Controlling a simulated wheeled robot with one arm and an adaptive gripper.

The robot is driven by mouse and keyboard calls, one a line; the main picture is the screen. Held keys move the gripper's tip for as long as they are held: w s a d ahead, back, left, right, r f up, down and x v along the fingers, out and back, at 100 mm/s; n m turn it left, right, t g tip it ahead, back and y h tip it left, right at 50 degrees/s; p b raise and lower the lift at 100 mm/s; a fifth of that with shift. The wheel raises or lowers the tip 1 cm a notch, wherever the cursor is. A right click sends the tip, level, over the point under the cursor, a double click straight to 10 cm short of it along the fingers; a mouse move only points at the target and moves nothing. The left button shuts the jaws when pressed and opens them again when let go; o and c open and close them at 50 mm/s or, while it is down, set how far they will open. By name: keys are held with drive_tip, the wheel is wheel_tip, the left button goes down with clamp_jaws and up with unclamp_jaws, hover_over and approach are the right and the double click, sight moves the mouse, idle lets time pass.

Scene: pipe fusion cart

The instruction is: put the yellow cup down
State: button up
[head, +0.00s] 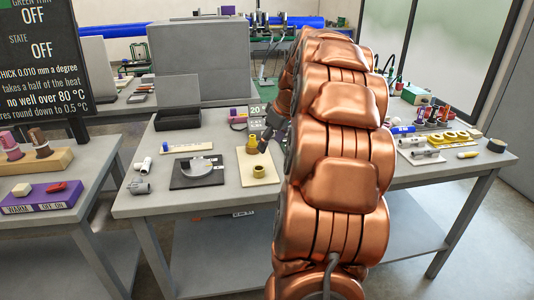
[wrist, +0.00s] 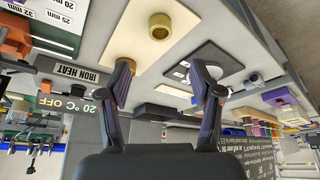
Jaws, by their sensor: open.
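Two yellow pieces show on a cream board (head: 270,181) in the head view. A short round yellow cup (head: 259,171) stands toward the board's front. A second yellow piece (head: 252,142) is farther back, beside my gripper (head: 268,138), which is partly hidden by my arm. In the wrist view, one ochre yellow cup (wrist: 160,27) with a round hole stands on the cream board (wrist: 128,38). My gripper (wrist: 160,68) has its fingers spread, with nothing seen between them. The cup lies beyond the fingertips, apart from them. I cannot tell whether a finger touches the back piece.
White and grey pipe fittings (head: 139,187) lie at the table's left. A black tray (head: 178,119) and a small sign (head: 257,110) stand behind. My arm covers the table's middle.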

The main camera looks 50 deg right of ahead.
drive_tip(key=shift+r, duration=0.2)
drive_tip(key=shift+a, duration=0.1)
drive_tip(key=s+a+f+g+y, duration=0.1)
drive_tip(key=s+a+f+g, duration=0.15)
drive_tip(key=a, duration=1.05)
drive_tip(key=s+a+f+g, duration=0.1)
drive_tip(key=s+a+f, duration=0.15)
drive_tip(key=a, duration=1.05)
drive_tip(key=s+a+f+g, duration=0.1)
drive_tip(key=s+a+f, duration=0.1)
drive_tip(key=s, duration=0.4)
drive_tip(key=s+a+f+g, duration=0.1)
drive_tip(key=s+a+f, duration=0.1)
drive_tip(key=s+a, duration=0.3)
drive_tip(key=s+a+f+g+h, duration=0.1)
drive_tip(key=s+a, duration=0.3)
drive_tip(key=s, duration=0.4)
drive_tip(key=shift+s+f, duration=0.4)
drive_tip(key=shift+f, duration=0.15)
